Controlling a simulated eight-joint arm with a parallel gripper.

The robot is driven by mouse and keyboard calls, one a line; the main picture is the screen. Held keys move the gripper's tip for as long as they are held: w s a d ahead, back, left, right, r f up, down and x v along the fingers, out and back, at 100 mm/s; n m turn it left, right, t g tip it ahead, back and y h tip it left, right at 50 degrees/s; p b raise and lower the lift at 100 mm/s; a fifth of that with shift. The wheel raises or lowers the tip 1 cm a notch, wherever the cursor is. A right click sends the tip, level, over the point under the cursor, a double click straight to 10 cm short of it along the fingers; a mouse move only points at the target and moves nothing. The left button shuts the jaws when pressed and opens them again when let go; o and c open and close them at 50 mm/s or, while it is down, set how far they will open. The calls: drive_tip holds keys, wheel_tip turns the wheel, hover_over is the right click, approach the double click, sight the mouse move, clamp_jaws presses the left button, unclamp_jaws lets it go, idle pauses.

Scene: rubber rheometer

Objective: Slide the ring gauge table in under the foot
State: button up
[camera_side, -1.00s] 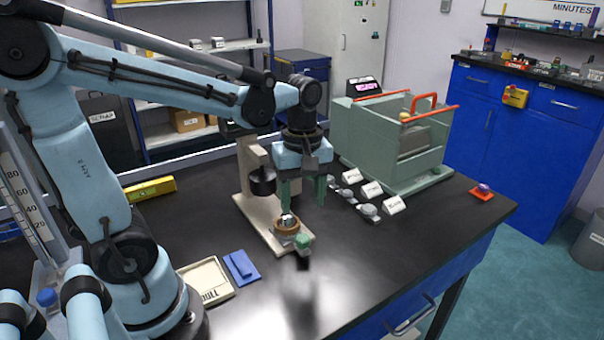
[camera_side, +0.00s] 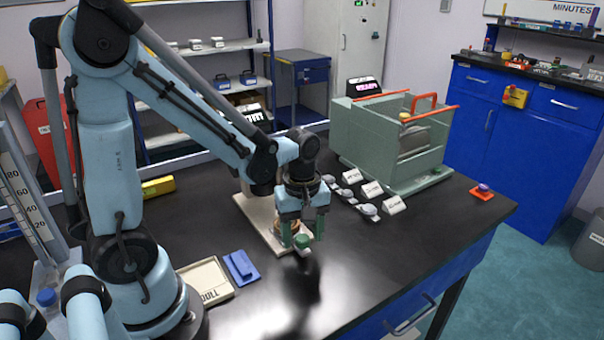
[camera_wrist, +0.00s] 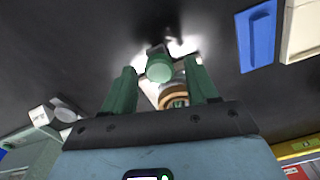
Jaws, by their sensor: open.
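My gripper (camera_side: 302,238) is open, with its green fingers low over the front end of the pale gauge stand (camera_side: 256,212). A round green knob (camera_side: 302,241) shows between the fingertips. In the wrist view the knob (camera_wrist: 159,70) lies between the fingers of my gripper (camera_wrist: 160,68), with a gap on each side. The gauge table's brown ring (camera_wrist: 173,97) shows just behind the knob, partly covered by my gripper. In the side view only a sliver of the ring shows. The foot is hidden behind my gripper and wrist.
Several small silver weights with white label cards (camera_side: 371,189) stand right of the stand. A grey-green machine (camera_side: 390,140) is behind them. A cream tray (camera_side: 206,281) and a blue block (camera_side: 241,267) lie to the left. The black bench front is clear.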

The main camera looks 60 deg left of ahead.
drive_tip(key=shift+c, duration=0.3)
clamp_jaws()
drive_tip(key=a, duration=0.7)
drive_tip(key=shift+a, duration=0.35)
drive_tip(key=shift+o, duration=0.3)
unclamp_jaws()
